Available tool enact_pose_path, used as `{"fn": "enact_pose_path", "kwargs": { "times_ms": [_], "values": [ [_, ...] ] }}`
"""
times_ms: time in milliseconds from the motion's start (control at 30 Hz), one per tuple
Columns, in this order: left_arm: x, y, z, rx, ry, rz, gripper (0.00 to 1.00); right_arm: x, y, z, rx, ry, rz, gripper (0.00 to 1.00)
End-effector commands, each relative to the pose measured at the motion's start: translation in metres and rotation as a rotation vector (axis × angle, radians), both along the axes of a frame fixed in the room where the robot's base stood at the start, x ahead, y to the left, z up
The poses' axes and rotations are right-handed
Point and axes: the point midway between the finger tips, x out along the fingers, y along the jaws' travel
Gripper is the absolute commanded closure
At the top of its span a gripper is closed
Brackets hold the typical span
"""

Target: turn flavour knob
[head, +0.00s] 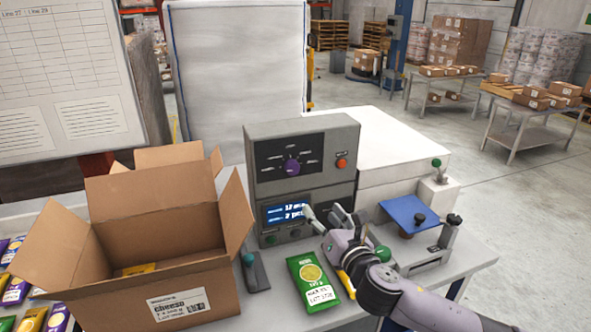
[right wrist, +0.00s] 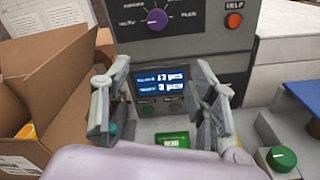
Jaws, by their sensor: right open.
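The purple flavour knob (head: 292,167) sits on the dark upper panel of a grey control box (head: 262,190), with labels around it. It also shows near the top of the right wrist view (right wrist: 157,20); its pointer direction is too small to tell. A blue display (right wrist: 160,83) lies below it on the same box. My right gripper (head: 328,215) is open and empty in front of the lower part of the box, below the knob and apart from it. In the right wrist view its fingers stand either side of the display. My left gripper is not in view.
An open cardboard box (head: 185,285) stands left of the control box. A green packet (head: 313,281) lies on the table (head: 270,308) in front. An orange-red HELP button (head: 341,164) is right of the knob. A blue plate (head: 408,212) stands to the right.

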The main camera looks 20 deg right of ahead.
Motion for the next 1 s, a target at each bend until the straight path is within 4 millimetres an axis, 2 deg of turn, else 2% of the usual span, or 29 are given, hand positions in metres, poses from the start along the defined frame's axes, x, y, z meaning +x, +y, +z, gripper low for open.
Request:
{"fn": "enact_pose_path", "kwargs": {
  "times_ms": [100,267,667,1000],
  "values": [
    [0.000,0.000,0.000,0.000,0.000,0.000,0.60,0.010,-0.004,0.015,-0.149,-0.050,0.028,0.46],
    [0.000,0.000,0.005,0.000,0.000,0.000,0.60,0.023,-0.004,0.018,-0.177,-0.059,0.033,0.46],
    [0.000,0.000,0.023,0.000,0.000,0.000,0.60,0.099,0.004,0.019,-0.170,-0.057,0.032,0.46],
    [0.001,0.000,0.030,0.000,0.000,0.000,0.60,0.157,0.009,0.018,-0.169,-0.056,0.032,0.46]
  ]
}}
